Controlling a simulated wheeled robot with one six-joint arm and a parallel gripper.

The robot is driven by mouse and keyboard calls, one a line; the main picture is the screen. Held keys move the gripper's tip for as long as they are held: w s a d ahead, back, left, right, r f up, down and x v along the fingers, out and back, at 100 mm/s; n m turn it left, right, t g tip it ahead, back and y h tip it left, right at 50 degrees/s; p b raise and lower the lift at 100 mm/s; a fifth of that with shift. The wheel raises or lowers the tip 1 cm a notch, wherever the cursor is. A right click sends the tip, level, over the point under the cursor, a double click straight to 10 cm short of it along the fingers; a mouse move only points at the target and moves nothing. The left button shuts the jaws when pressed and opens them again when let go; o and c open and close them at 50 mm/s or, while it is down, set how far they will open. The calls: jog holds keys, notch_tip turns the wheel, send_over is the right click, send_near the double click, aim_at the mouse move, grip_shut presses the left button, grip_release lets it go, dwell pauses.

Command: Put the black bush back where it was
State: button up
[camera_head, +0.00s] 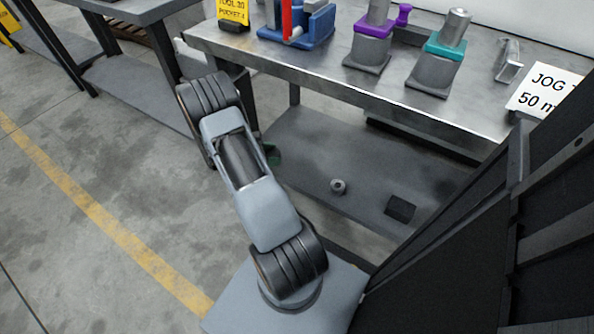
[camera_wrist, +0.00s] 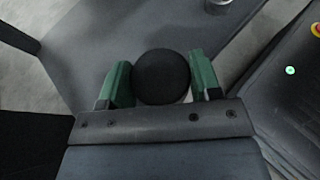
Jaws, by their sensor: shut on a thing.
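The black bush (camera_wrist: 162,75) shows as a dark round top in the wrist view. My gripper (camera_wrist: 162,82) has its green fingers on either side of it and is shut on it. In the head view only a bit of green finger (camera_head: 273,155) shows past my arm, over the lower shelf, and the bush is hidden there. Two grey barrels stand on the bench, one with a purple collar (camera_head: 372,29) and one with a teal collar (camera_head: 444,47). I cannot tell from these frames where the bush was before.
A metal bench (camera_head: 330,75) has a lower shelf (camera_head: 345,150) with a small grey ring part (camera_head: 338,186) and a dark block (camera_head: 400,208). A blue holder (camera_head: 300,30) and a metal bracket (camera_head: 509,62) stand on top. A black frame (camera_head: 470,245) rises at right.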

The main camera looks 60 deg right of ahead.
jog(key=b+x, duration=0.2)
jog(key=x, duration=0.3)
jog(key=b, duration=0.2)
send_over(297, 171)
jog(key=f, duration=0.5)
jog(key=shift+w+a+f, duration=0.1)
jog(key=shift+w+f, duration=0.1)
jog(key=shift+s+d+f+b, duration=0.1)
jog(key=shift+f+b, duration=0.55)
jog(key=shift+f, duration=0.25)
jog(key=shift+s+d+f+b, duration=0.1)
jog(key=shift+f+b, duration=0.55)
jog(key=shift+f, duration=0.25)
jog(key=shift+f, duration=0.25)
jog(key=o, duration=1.2)
jog(key=shift+f, duration=0.1)
jog(key=shift+o, duration=0.2)
